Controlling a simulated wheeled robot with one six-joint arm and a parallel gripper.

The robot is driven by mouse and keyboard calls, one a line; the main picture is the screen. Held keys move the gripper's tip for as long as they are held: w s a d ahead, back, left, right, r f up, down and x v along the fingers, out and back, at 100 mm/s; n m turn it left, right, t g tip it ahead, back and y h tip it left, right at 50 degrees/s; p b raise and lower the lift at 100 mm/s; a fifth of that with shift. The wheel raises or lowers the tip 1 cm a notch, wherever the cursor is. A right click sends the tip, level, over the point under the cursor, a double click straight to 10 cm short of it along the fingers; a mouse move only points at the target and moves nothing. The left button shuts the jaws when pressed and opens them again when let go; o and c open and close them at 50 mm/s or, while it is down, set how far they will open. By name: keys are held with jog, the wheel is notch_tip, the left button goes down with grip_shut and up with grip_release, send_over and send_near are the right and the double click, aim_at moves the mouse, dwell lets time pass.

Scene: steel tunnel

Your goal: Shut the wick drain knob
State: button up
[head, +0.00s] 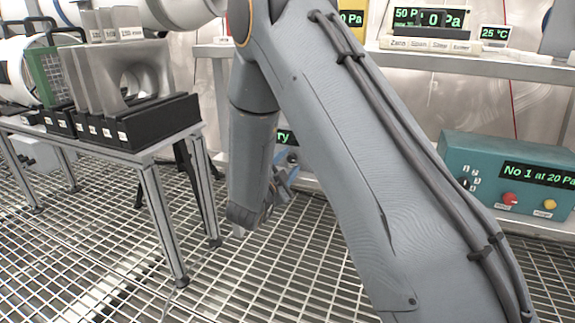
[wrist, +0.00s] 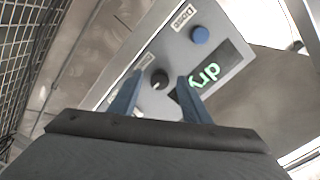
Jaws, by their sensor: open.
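The wick drain knob looks to be the small black round knob (wrist: 160,81) on a grey panel (wrist: 226,24) in the wrist view. It has a pale pointer mark and a small label, apparently "Drain", beside it. My gripper (wrist: 159,76) is open, with one blue finger on each side of the knob in this view. I cannot tell whether the fingers touch it or are still above it. In the head view my gripper (head: 281,184) hangs low behind my arm, and the knob is hidden there.
A blue knob (wrist: 200,35) labelled "Dose" and a green-lettered "dry" display (wrist: 208,75) share the panel. In the head view, a bench (head: 150,150) with black racks stands left and a teal box (head: 480,185) right. The grating floor (head: 240,285) is open in front.

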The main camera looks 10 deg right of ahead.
jog(key=c, duration=1)
jog(key=shift+c, duration=0.2)
jog(key=shift+p, duration=0.5)
jog(key=n+p, duration=0.3)
jog(key=p, duration=0.1)
jog(key=shift+s+r, duration=0.1)
jog(key=shift+r, duration=0.05)
jog(key=n+p, duration=0.5)
jog(key=p, duration=0.1)
jog(key=shift+n, duration=0.3)
jog(key=n+p, duration=0.7)
jog(key=n, duration=0.2)
jog(key=shift+f, duration=0.2)
jog(key=shift+n, duration=0.3)
